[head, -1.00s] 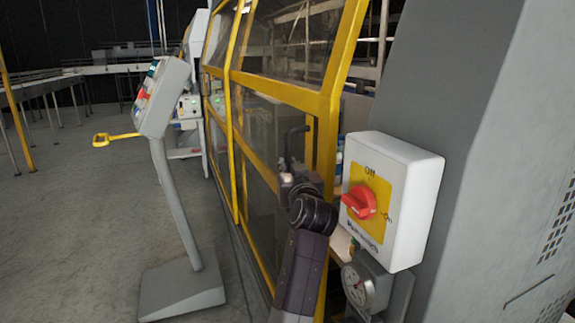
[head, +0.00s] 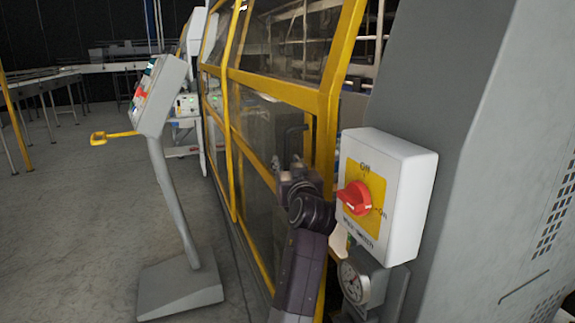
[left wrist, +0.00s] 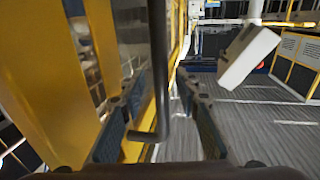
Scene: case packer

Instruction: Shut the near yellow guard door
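The near yellow guard door (head: 280,92) has a yellow frame with clear panels. In the head view it stands left of the grey cabinet; I cannot tell how far ajar it is. Its dark upright handle (left wrist: 157,55) shows in the left wrist view, bent to the left at its lower end. My left gripper (head: 298,172) is in front of the door at the handle. In the left wrist view its fingers (left wrist: 157,88) are apart, one on each side of the handle, and not visibly closed on it. My right gripper is not in view.
A white switch box (head: 405,200) with a red knob (head: 354,198) sits close right of my left arm, above a round gauge (head: 353,283). A control pedestal (head: 180,215) stands to the left. Grey floor (head: 80,220) is clear at far left.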

